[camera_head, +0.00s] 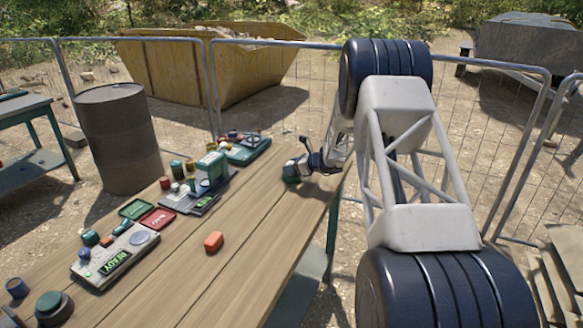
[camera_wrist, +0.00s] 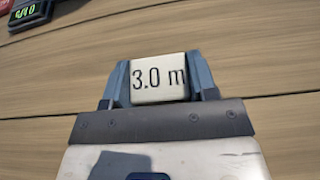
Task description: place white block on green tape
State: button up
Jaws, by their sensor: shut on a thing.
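My gripper (camera_wrist: 159,84) is shut on a white block (camera_wrist: 158,78) with "3.0 m" in black on its upper face. One blue-grey finger is on each side of it. In the head view my gripper (camera_head: 302,166) is low over the far right part of the wooden table. A small dark green thing (camera_head: 290,176), perhaps the green tape, shows right at the fingertips. I cannot tell whether the block touches it, and the wrist view shows no green under the block.
An orange-red block (camera_head: 214,242) lies mid-table. Along the left side are a grey READY panel (camera_head: 115,256), a red tray (camera_head: 158,218), a green tray (camera_head: 136,208) and several small jars and devices. Bare wood lies between them and my gripper.

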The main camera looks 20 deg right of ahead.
jog(key=shift+f, duration=0.15)
jog(key=o, duration=0.9)
jog(key=shift+r, duration=0.2)
jog(key=v, duration=1.2)
